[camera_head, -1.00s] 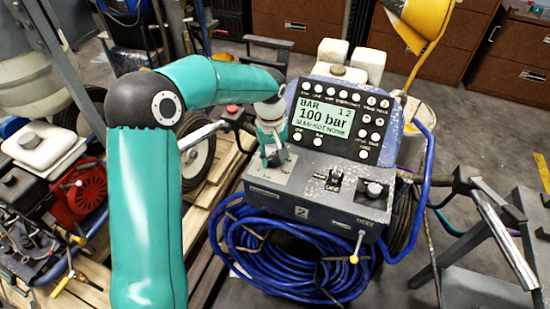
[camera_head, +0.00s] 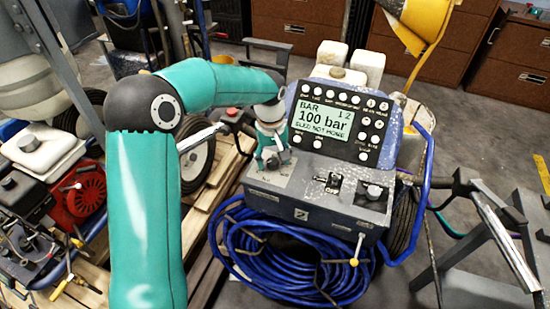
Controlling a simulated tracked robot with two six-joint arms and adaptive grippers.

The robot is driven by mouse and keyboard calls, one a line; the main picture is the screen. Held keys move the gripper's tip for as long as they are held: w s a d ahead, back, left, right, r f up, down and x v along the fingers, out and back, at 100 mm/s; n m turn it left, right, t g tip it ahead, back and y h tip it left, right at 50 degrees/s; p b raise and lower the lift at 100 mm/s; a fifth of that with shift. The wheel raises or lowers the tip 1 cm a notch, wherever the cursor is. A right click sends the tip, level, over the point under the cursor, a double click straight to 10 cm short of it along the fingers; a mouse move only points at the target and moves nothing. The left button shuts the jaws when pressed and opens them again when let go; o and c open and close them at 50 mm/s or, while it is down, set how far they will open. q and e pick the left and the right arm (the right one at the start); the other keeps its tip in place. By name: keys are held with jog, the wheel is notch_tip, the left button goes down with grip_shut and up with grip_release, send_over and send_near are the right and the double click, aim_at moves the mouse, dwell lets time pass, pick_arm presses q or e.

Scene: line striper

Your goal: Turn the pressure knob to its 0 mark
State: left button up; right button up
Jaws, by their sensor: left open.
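The line striper's grey control console (camera_head: 310,195) stands at the centre. Its display (camera_head: 320,119) reads "BAR" and "100 bar". My left gripper (camera_head: 272,163) points down over the left part of the console top and is open. Its fingers cover what lies beneath, so I cannot tell whether a knob is between them or touched. A small black switch (camera_head: 333,183) sits left of that knob. I cannot read any scale marks or tell which knob is the pressure knob. My right gripper is not in view.
A coiled blue hose (camera_head: 290,262) hangs in front below the console. A blue tube frame and a handlebar (camera_head: 465,185) stand at the right. A red engine (camera_head: 80,195) and wooden pallet boards (camera_head: 215,195) lie at the left. Brown cabinets (camera_head: 300,25) stand behind.

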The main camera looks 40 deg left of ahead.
aim_at(272, 161)
pick_arm(q)
notch_tip(272, 161, up, 12)
jog(key=shift+s+a, duration=0.15)
dwell(0.4)
dwell(0.4)
